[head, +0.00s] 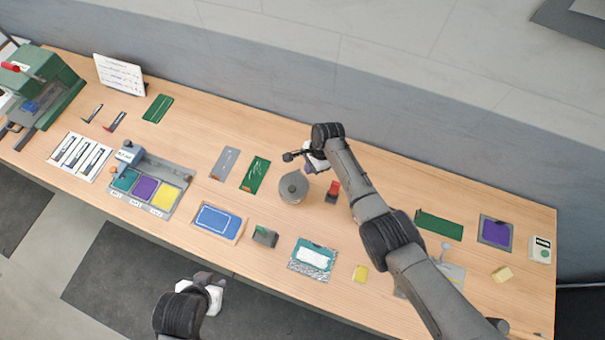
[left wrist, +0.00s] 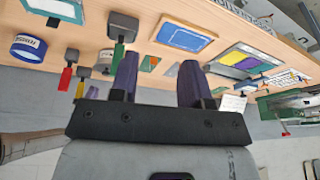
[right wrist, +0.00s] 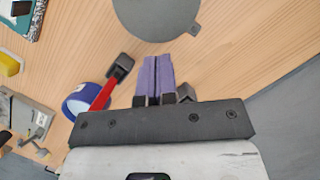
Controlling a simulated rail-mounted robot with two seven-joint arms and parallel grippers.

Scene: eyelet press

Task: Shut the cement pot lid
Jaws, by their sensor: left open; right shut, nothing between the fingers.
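The cement pot (head: 293,190) is a grey round vessel near the middle of the bench. Its flat grey lid, with a small knob, covers its top in the head view. In the right wrist view the lid (right wrist: 160,18) is a grey disc with a small tab, cut off by the top edge. My right gripper (head: 309,167) is shut and empty, just behind the pot; its purple fingertips (right wrist: 158,60) are apart from the disc. My left gripper (head: 207,278) is open and empty, off the bench's front edge; its fingers (left wrist: 157,80) show spread.
A red-handled tool (head: 333,190) stands right of the pot, beside my right arm; it also shows in the right wrist view (right wrist: 105,92) near a blue roll (right wrist: 82,102). A green card (head: 255,175) lies left of the pot.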

